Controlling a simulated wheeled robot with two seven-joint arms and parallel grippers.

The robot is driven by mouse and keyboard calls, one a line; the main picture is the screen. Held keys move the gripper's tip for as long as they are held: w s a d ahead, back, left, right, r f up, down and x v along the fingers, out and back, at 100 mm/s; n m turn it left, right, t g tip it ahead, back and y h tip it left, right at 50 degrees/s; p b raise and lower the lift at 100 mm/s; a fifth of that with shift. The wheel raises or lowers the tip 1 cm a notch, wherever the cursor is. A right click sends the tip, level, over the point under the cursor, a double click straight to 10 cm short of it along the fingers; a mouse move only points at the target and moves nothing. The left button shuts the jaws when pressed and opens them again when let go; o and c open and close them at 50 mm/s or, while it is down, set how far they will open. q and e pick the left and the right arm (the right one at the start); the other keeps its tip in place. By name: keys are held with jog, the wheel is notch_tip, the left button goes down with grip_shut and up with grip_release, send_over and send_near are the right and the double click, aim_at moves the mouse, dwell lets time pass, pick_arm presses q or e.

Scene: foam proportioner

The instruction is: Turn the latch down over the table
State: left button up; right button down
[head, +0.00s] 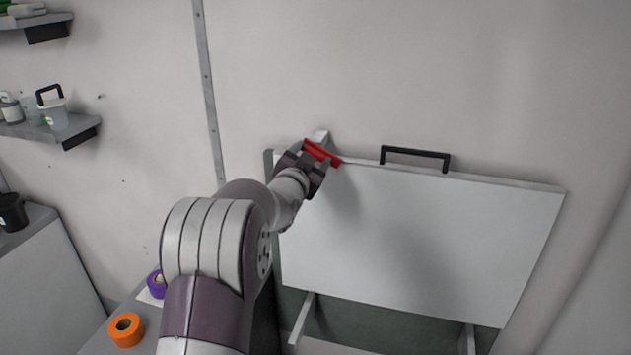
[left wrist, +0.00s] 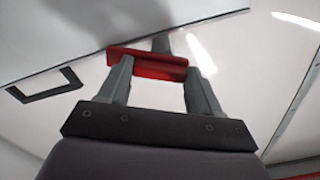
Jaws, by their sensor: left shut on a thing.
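The red latch (head: 322,152) is at the top left edge of the folded-up white table (head: 420,235), which stands upright against the wall. My left gripper (head: 317,163) reaches up to it and is shut on it. In the left wrist view the latch (left wrist: 147,63) lies between the two fingers of my left gripper (left wrist: 160,80), with its left end reaching past the left finger. It lies across the edge of the table panel (left wrist: 60,40). My right gripper is in neither view.
A black handle (head: 415,158) sits on the table's top edge, right of the latch. Support brackets (head: 303,318) show below the panel. Rolls of orange tape (head: 126,329) and purple tape (head: 156,284) lie on a low surface at left. Shelves (head: 75,131) hang on the left wall.

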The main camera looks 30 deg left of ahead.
pick_arm(q)
jog(key=shift+a+f+m+b, duration=0.15)
jog(key=shift+f+m+b, duration=0.05)
jog(key=shift+m+b, duration=2.95)
jog(key=shift+a+f+m+b, duration=0.1)
jog(key=shift+f+m+b, duration=0.05)
jog(key=shift+m+b, duration=3)
jog(key=o, duration=1.5)
jog(key=shift+s, duration=0.1)
jog(key=shift+d+r, duration=0.1)
jog(key=shift+r, duration=0.05)
jog(key=b+v, duration=0.1)
jog(key=v, duration=1.1)
jog(key=shift+s+b, duration=0.3)
jog(key=shift+s, duration=0.1)
